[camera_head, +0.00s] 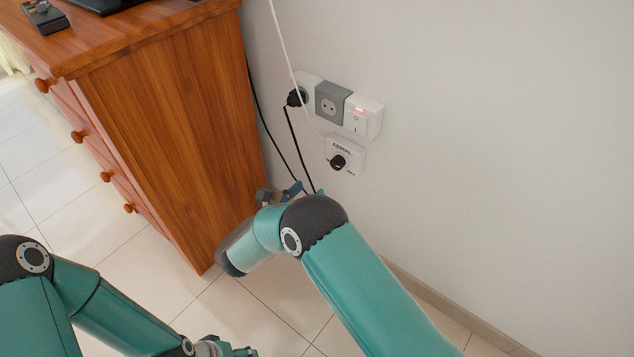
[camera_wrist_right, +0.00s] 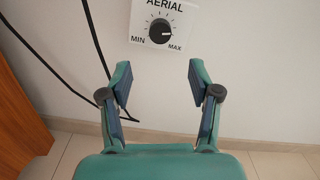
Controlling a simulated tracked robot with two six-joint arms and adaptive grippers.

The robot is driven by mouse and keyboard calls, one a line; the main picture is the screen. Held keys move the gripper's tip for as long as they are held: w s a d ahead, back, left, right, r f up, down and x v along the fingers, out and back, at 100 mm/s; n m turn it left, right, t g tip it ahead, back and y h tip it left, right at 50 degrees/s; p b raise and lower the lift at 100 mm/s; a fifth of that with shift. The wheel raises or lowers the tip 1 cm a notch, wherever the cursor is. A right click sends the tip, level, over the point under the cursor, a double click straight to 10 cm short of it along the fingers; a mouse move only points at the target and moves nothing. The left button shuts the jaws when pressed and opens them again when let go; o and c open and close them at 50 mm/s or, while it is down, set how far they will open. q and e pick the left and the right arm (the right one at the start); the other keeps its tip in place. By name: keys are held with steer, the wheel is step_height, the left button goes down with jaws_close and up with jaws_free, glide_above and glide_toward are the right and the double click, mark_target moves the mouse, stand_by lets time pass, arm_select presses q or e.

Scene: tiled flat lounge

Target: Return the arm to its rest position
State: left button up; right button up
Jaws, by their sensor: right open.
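My right arm reaches in from the lower right of the head view. Its gripper (camera_head: 279,192) is open and empty, in front of the wall below the aerial dial. In the right wrist view the two fingers (camera_wrist_right: 160,82) stand wide apart with only wall between them. The black aerial knob (camera_head: 338,162) sits on a white plate above and apart from the fingers. It also shows in the wrist view (camera_wrist_right: 161,31), its mark pointing right. My left gripper (camera_head: 228,348) is low at the bottom edge of the head view, partly cut off; its jaw state is unclear.
A wooden chest of drawers (camera_head: 170,130) stands left of my right gripper. A grey socket (camera_head: 329,103) and a white switch with a red light (camera_head: 362,116) are on the wall. Black cables (camera_head: 291,134) hang behind the gripper. The tiled floor (camera_head: 75,205) is clear.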

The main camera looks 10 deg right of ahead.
steer(key=shift+s+a, duration=0.25)
steer(key=shift+a, duration=0.05)
